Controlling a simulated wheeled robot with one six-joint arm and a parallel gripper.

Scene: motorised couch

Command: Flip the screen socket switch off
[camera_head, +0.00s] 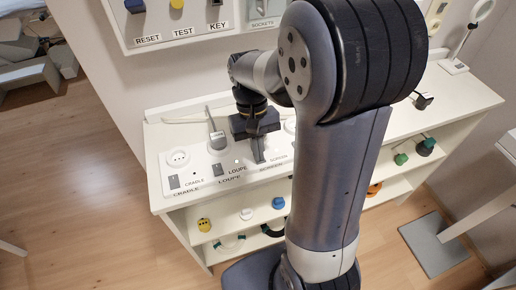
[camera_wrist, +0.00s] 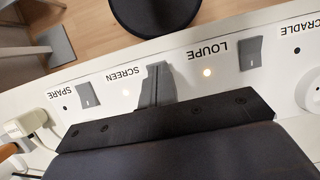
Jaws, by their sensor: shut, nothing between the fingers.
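My gripper (camera_wrist: 157,78) is shut and empty, with its fingertips at the place of the screen switch on the white socket panel (camera_wrist: 185,62). It also shows in the head view (camera_head: 258,156), pointing down at the panel. The fingers hide the screen switch, so I cannot tell its position or whether they touch it. The SCREEN label (camera_wrist: 122,73) is just left of the fingers in the wrist view. The small screen lamp (camera_wrist: 126,92) below it looks pale and lit.
The loupe switch (camera_wrist: 250,52) with its lit lamp (camera_wrist: 207,72) is to the right, and the spare switch (camera_wrist: 88,95) is to the left. A white plug (camera_wrist: 25,122) sits at the left. The cradle switch (camera_head: 174,181) is at the panel's left end in the head view.

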